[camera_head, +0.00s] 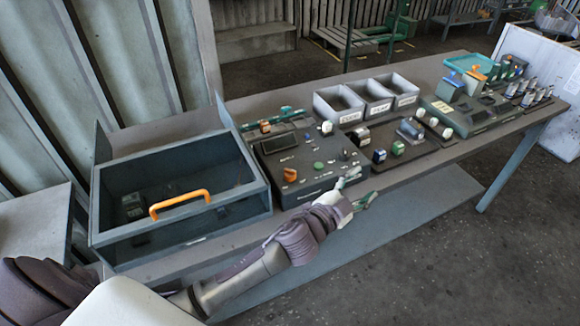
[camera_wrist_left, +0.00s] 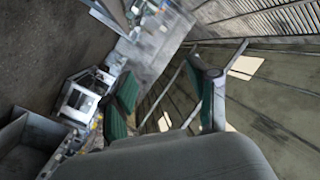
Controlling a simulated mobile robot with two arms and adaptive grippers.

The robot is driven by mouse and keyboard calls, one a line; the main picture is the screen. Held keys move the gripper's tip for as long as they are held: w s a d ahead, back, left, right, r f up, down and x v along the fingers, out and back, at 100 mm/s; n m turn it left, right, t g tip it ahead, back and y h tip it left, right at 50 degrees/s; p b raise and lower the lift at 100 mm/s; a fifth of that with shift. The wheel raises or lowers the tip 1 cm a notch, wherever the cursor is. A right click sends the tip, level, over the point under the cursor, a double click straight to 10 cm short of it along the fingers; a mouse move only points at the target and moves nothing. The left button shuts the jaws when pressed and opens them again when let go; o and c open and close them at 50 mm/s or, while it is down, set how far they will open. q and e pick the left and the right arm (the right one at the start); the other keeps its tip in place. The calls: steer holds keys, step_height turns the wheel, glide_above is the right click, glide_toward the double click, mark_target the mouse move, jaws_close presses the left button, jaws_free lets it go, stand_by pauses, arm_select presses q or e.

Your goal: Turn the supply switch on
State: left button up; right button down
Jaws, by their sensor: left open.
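A dark control panel (camera_head: 312,183) stands on the bench, with an orange knob (camera_head: 290,174), a green button (camera_head: 318,166), a small screen (camera_head: 279,143) and small toggles near its right side. The labels are too small to read, so I cannot tell which control is the supply switch. My left gripper (camera_head: 362,187) is at the panel's front right corner, its fingers spread with nothing between them. In the left wrist view the two green-padded fingers (camera_wrist_left: 165,88) are apart and empty. My right gripper is not in view.
A dark open box (camera_head: 240,206) with an orange handle (camera_head: 180,203) stands left of the panel. Grey labelled bins (camera_head: 339,103) sit behind. More devices (camera_head: 468,117) fill the bench to the right. The bench's front edge (camera_head: 450,158) runs beside my gripper.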

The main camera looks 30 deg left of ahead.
arm_select(q)
steer(key=d+r+m+g+h, duration=0.3)
steer(key=d+r+m+h, duration=0.55)
steer(key=m, duration=0.25)
steer(key=m+g+y+p, duration=0.2)
steer(key=m+g+y, duration=1)
steer(key=g+y, duration=0.2)
glide_above(290, 170)
step_height(290, 170, down, 13)
steer(key=p, duration=0.4)
steer(key=shift+f, duration=0.1)
steer(key=shift+c, duration=0.3)
jaws_close()
